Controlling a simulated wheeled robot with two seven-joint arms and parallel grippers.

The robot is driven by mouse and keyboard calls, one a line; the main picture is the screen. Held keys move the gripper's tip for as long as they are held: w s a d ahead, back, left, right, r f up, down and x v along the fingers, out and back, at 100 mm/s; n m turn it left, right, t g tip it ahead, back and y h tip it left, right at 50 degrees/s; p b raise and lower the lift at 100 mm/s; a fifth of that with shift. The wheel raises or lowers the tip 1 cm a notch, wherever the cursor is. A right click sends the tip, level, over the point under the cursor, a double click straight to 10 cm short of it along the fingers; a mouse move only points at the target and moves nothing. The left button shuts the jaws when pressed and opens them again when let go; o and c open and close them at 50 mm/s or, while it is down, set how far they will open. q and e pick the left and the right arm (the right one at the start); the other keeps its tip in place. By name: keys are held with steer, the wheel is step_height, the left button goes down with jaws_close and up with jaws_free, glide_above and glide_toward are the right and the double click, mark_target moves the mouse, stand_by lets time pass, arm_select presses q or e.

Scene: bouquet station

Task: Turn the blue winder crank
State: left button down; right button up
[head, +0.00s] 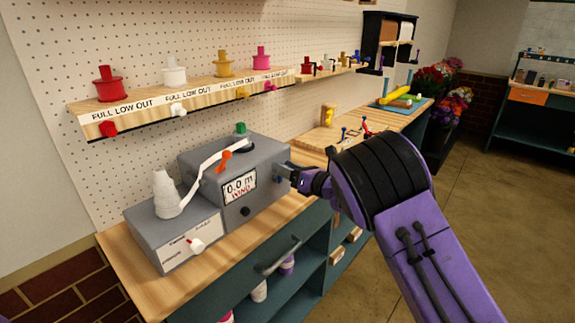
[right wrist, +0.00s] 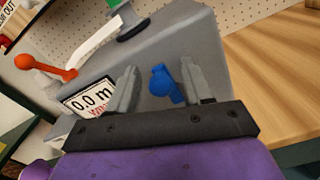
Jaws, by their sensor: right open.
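The grey winder machine (head: 215,165) stands on the wooden bench, with a display (head: 240,188) reading 0.0 m and WIND. The blue crank (right wrist: 162,82) sticks out from the machine's right side in the right wrist view; in the head view my gripper largely hides that spot. My right gripper (head: 285,172) is at that side. In the right wrist view its open fingers (right wrist: 160,75) stand on either side of the crank, with gaps visible between them and it. My left gripper is out of view.
A white ribbon (head: 205,172) runs from a white spool (head: 166,195) over the machine, past an orange lever (head: 223,158) and a green knob (head: 240,128). A shelf of coloured spools (head: 180,95) is behind. Bare bench lies right of the machine.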

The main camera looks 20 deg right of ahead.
jaws_close()
steer(key=shift+f, duration=0.1)
